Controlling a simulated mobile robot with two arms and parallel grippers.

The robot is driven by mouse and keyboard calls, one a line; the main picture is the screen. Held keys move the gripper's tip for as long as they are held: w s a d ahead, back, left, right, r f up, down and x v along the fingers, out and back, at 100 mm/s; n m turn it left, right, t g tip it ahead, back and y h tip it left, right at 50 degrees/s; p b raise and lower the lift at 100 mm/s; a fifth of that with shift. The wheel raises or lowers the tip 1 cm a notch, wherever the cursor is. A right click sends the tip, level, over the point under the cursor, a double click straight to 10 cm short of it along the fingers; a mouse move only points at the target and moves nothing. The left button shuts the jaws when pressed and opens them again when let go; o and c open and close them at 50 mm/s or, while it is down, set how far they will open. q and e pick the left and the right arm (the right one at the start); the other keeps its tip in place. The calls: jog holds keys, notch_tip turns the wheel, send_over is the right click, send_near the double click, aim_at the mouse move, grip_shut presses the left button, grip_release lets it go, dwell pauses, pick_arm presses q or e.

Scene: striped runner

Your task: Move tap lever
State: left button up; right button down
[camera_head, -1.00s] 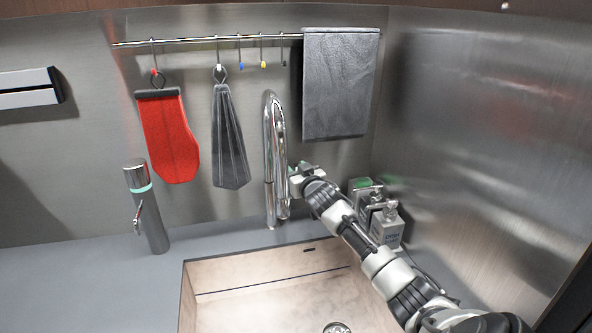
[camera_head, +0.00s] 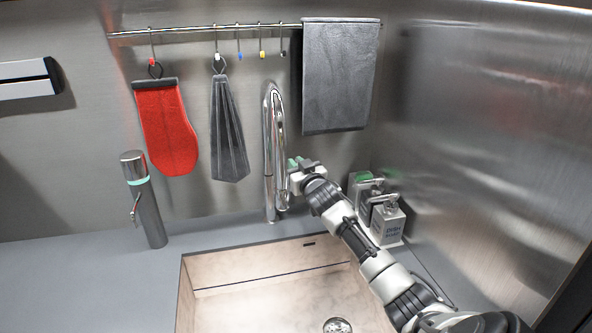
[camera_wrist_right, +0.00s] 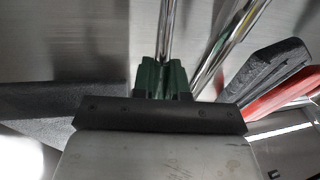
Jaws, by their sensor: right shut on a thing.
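The chrome tap (camera_head: 268,150) stands behind the sink with its tall, curved spout. My right gripper (camera_head: 294,163) is beside the right side of the tap, at about mid-height. In the right wrist view, its green fingers (camera_wrist_right: 161,78) are shut on a thin chrome rod, the tap lever (camera_wrist_right: 166,35), which sticks out beyond them. The thicker chrome tap pipe (camera_wrist_right: 233,45) runs at a slant to the right of it. The lever is hidden behind the gripper in the head view. My left gripper is not in view.
The stone-coloured sink (camera_head: 240,300) lies below my right arm. Dispenser bottles (camera_head: 386,222) stand close to its right. A red mitt (camera_head: 166,130), a grey cloth (camera_head: 229,135) and a grey towel (camera_head: 338,80) hang from a rail. A metal cylinder (camera_head: 147,205) stands at the left.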

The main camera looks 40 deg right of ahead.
jog(key=shift+s+a+f+t+b, duration=0.25)
jog(key=shift+s+t+b, duration=0.2)
jog(key=shift+b, duration=0.2)
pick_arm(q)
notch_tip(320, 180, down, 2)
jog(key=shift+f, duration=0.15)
pick_arm(e)
jog(key=shift+w, duration=0.1)
jog(key=c, duration=1.1)
grip_release()
jog(key=shift+c, duration=0.2)
pick_arm(q)
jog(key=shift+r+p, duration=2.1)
jog(key=shift+p, duration=0.05)
pick_arm(e)
jog(key=v, duration=1)
jog(key=shift+s, duration=0.4)
jog(key=shift+a+f, duration=0.1)
